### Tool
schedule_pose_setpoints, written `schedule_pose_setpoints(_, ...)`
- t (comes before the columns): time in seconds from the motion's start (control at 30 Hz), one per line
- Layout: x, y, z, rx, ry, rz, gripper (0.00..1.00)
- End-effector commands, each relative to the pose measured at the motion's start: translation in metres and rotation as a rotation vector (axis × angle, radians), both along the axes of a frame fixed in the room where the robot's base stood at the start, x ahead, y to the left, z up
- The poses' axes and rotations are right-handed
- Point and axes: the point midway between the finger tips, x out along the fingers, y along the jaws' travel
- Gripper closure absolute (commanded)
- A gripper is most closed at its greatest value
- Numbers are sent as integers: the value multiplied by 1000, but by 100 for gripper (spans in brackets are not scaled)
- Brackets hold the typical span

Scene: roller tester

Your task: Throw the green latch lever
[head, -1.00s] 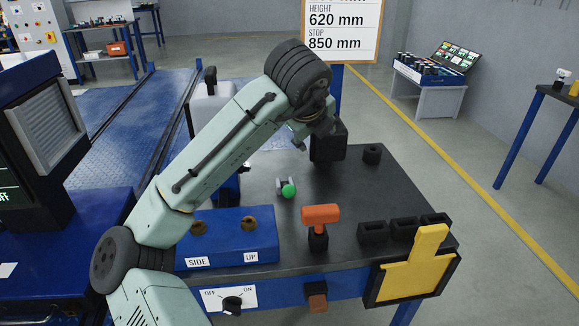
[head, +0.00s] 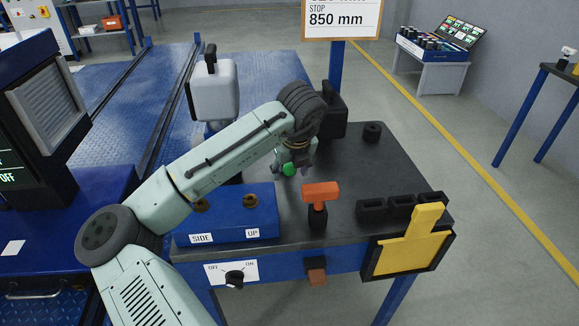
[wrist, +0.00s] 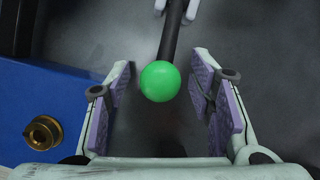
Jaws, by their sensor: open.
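The green latch lever's ball knob (head: 289,170) sits on the dark bench top, partly hidden by my arm in the head view. In the wrist view the green knob (wrist: 160,81) lies between my two fingers, nearer the left one, with a gap on both sides. Its dark rod (wrist: 171,38) runs from the knob toward the top of the picture, to a pale bracket (wrist: 178,7). My gripper (head: 294,168) is at the knob, pointing down; its purple-padded fingers (wrist: 166,108) are open and hold nothing.
A blue box (head: 232,222) labelled SIDE and UP with brass sockets stands close left of the lever. An orange-handled tool (head: 320,194) stands upright in front. Black blocks (head: 402,207) and a yellow plate (head: 412,248) are at the right. A black block (head: 331,118) stands behind.

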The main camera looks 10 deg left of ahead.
Motion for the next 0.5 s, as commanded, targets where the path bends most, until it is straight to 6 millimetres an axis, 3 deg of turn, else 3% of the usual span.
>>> schedule_pose_setpoints(0.3,1,0,-3,0,0,0,51)
schedule_pose_setpoints(0.5,1,0,-3,0,0,0,64)
